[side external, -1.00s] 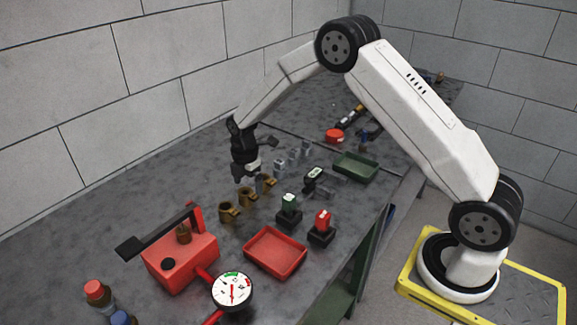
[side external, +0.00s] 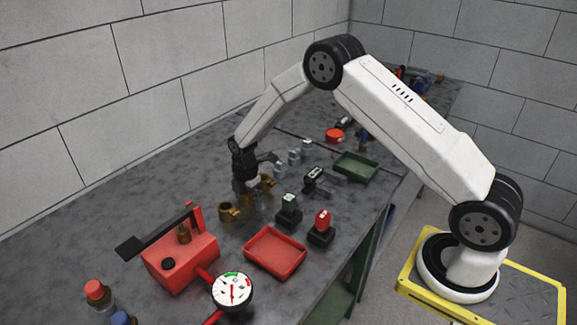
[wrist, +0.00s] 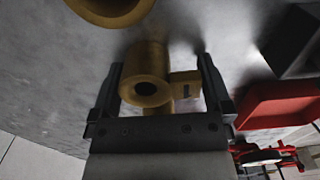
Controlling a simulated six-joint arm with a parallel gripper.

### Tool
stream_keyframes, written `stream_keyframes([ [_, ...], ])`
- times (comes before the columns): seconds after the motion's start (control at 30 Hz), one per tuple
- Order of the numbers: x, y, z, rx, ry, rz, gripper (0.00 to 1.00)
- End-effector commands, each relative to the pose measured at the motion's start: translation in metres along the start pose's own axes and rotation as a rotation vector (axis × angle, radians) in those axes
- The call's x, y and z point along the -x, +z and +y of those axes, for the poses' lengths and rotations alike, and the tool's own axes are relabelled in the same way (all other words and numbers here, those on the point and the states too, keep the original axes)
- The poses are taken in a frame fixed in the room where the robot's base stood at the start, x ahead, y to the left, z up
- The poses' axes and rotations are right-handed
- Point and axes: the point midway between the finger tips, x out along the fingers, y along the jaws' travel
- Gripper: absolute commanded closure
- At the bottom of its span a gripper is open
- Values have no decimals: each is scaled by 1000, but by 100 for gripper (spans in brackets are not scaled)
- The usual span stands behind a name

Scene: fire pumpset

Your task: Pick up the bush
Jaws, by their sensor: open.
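Brass bushes stand in a short row on the grey bench. In the side view one bush (side external: 228,212) is in front of my gripper (side external: 245,192) and another (side external: 267,183) is behind it; the middle bush is mostly hidden by my gripper. In the wrist view the middle bush (wrist: 150,68), with a round bore and a side tab, lies between the two fingers of my open gripper (wrist: 160,75). Gaps show on both sides, wider at the left of the tab's end than I can measure. Part of another bush (wrist: 108,8) shows at the top.
A red hand pump (side external: 180,262) with a gauge (side external: 232,290) is in front. A green tray (side external: 356,167) lies behind.

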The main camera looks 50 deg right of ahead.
Motion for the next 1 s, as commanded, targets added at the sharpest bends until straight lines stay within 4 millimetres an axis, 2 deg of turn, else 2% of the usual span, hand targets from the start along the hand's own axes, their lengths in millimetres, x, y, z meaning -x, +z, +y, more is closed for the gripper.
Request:
stream_keyframes([
  [0.27, 0, 0, 0, 0, 0, 0, 0],
  [0.3, 0, 0, 0, 0, 0, 0, 3],
  [0.37, 0, 0, 0, 0, 0, 0, 22],
  [0.5, 0, 0, 0, 0, 0, 0, 67],
  [0.57, 0, 0, 0, 0, 0, 0, 86],
  [0.6, 1, 0, 0, 0, 1, 0, 90],
  [1.0, 6, 0, 1, 0, 2, 0, 90],
])
